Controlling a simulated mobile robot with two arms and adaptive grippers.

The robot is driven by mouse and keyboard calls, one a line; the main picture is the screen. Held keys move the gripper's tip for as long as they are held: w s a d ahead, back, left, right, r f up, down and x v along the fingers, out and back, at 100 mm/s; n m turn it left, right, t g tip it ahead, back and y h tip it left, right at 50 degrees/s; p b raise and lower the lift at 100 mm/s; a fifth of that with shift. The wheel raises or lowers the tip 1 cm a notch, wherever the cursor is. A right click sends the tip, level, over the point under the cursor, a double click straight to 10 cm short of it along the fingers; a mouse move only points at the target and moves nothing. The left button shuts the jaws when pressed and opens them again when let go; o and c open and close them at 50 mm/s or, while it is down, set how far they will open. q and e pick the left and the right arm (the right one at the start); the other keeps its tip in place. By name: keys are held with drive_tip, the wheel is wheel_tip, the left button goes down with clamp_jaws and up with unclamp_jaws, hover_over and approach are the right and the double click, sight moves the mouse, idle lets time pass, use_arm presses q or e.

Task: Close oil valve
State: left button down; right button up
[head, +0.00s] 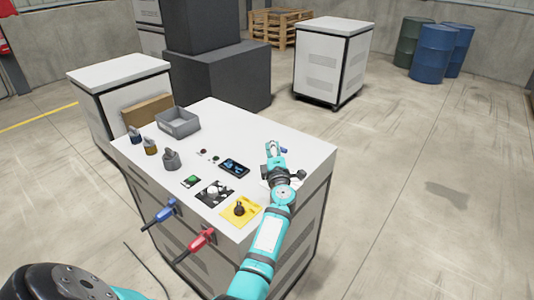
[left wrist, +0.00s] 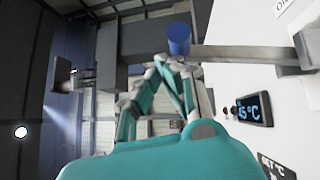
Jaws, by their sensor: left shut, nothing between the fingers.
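My left gripper (head: 272,147) is over the far right part of the white cabinet top (head: 262,128), shut and empty. A small blue part (head: 284,150) shows just right of its fingertips. In the left wrist view the fingers (left wrist: 172,62) converge close to a blue cylinder (left wrist: 179,38), beside a grey bar (left wrist: 250,54); I cannot tell if they touch. Two lever handles, blue (head: 158,217) and red (head: 195,245), stick out from the cabinet's front. My right gripper is not in view.
The top carries a display (head: 234,168), reading about 45 °C in the wrist view (left wrist: 254,110), a yellow plate with a black knob (head: 239,210), several small canisters and a grey bin (head: 178,122). Another white cabinet (head: 332,60) and barrels (head: 433,52) stand behind. The right floor is clear.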

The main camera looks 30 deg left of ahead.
use_arm(q)
drive_tip(key=w, duration=0.1)
drive_tip(key=w+b, duration=0.1)
drive_tip(key=w, duration=0.1)
drive_tip(key=shift+d+f+b, duration=0.15)
drive_tip(key=shift+d+b, duration=0.05)
drive_tip(key=shift+b, duration=0.1)
drive_tip(key=shift+w+d+f+b, duration=0.1)
drive_tip(key=shift+w+f+b, duration=0.05)
drive_tip(key=shift+w+b, duration=1)
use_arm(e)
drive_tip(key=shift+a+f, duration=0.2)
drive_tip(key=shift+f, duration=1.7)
use_arm(q)
drive_tip(key=shift+w, duration=0.2)
